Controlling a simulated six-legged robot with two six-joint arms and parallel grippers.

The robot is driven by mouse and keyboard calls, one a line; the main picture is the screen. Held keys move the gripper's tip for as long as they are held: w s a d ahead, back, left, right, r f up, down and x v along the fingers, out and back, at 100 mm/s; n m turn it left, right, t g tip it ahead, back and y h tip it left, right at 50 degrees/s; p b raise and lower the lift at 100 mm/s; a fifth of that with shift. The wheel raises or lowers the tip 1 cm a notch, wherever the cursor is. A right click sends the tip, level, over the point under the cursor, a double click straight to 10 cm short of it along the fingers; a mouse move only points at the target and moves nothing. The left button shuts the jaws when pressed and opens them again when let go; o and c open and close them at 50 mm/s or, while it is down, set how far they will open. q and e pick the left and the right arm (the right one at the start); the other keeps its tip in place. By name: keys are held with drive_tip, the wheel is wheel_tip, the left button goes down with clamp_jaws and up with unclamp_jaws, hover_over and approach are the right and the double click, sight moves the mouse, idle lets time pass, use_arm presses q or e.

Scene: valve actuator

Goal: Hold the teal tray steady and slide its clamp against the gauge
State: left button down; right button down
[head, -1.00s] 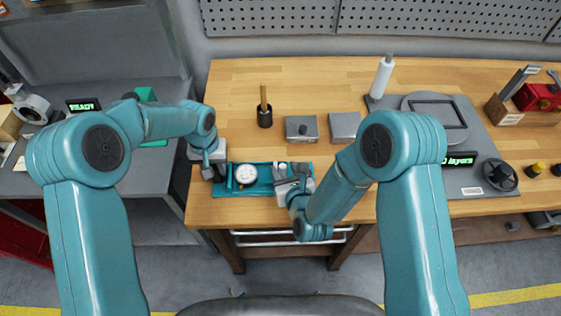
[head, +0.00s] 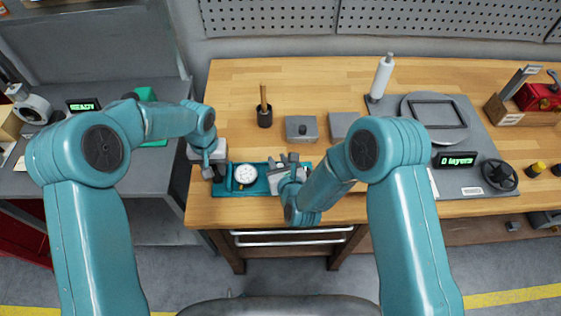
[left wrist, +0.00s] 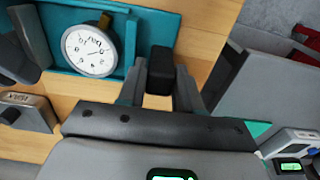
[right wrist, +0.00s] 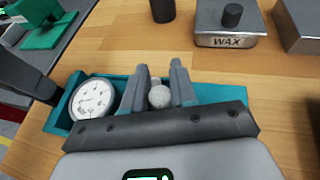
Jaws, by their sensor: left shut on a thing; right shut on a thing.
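The teal tray (head: 264,184) lies along the front edge of the wooden bench. A round white-faced gauge (head: 245,174) sits in its left part; it also shows in the left wrist view (left wrist: 91,51) and the right wrist view (right wrist: 92,98). My left gripper (head: 217,172) is at the tray's left end, shut on a black block-shaped handle (left wrist: 160,78). My right gripper (head: 288,170) is over the tray, right of the gauge. It is shut on a round grey knob (right wrist: 160,97), apparently the clamp's. The clamp's body is mostly hidden; its contact with the gauge cannot be told.
Behind the tray stand a dark cup with a wooden-handled tool (head: 265,117) and a grey box marked WAX (head: 301,129), with another grey box (head: 343,125) beside it. A grey mat with a display (head: 455,160) is at right. The bench between is clear.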

sight(261, 173)
drive_tip(key=a, duration=0.5)
drive_tip(key=shift+a, duration=0.2)
use_arm(q)
drive_tip(key=shift+d, duration=0.1)
use_arm(e)
drive_tip(key=shift+d, duration=0.1)
drive_tip(key=c, duration=1)
unclamp_jaws()
drive_tip(key=v, duration=1.2)
